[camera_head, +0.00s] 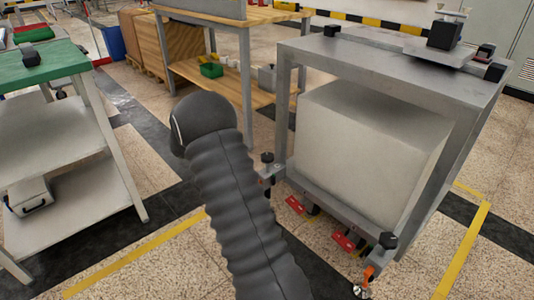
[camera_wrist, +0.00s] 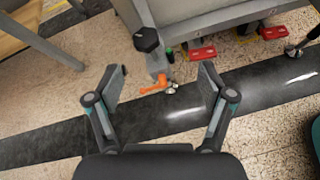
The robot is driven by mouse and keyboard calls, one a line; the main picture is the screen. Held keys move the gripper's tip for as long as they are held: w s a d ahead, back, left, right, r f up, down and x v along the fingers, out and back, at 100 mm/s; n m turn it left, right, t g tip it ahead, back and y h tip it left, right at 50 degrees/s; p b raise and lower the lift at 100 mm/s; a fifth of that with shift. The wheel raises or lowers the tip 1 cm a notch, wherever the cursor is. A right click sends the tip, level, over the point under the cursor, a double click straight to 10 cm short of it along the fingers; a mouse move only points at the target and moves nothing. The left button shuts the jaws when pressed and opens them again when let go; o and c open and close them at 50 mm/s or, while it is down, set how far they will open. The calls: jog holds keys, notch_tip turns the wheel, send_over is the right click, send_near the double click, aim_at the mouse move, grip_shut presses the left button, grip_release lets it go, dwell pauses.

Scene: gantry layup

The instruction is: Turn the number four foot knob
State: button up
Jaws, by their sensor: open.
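A black foot knob (camera_wrist: 147,38) stands on a grey corner bracket of a metal frame in the wrist view. Below it are an orange lever (camera_wrist: 151,88) and a small silver foot (camera_wrist: 171,90) on the floor. My gripper (camera_wrist: 163,76) is open and empty, its two fingers spread. The knob shows beyond the fingertips, above the gap, apparently untouched. In the head view, one black knob (camera_head: 267,158) is at the frame's left corner and another (camera_head: 388,241) at its front right corner. I see no readable number. My arm hides the gripper there.
The grey metal frame (camera_head: 400,65) holds a large pale block (camera_head: 365,140). Red pedals (camera_head: 343,242) sit low along its front and also show in the wrist view (camera_wrist: 203,53). A wooden bench (camera_head: 240,90) stands behind, a green-topped cart (camera_head: 45,70) at left. Floor between is clear.

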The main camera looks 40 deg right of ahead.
aim_at(267, 156)
jog(key=w+d+f+n, duration=0.1)
jog(key=d+f, duration=0.2)
jog(key=d, duration=0.2)
jog(key=w+d+f+n+h, duration=0.1)
jog(key=d+f, duration=0.3)
jog(key=d, duration=0.1)
jog(key=w+d+f, duration=0.1)
jog(key=d+f, duration=0.3)
jog(key=d, duration=0.1)
jog(key=shift+w+d+f+n+h, duration=0.1)
jog(key=shift+w+d+n+h, duration=0.2)
jog(key=shift+w+n, duration=0.1)
jog(key=c, duration=1.2)
jog(key=shift+o, duration=0.2)
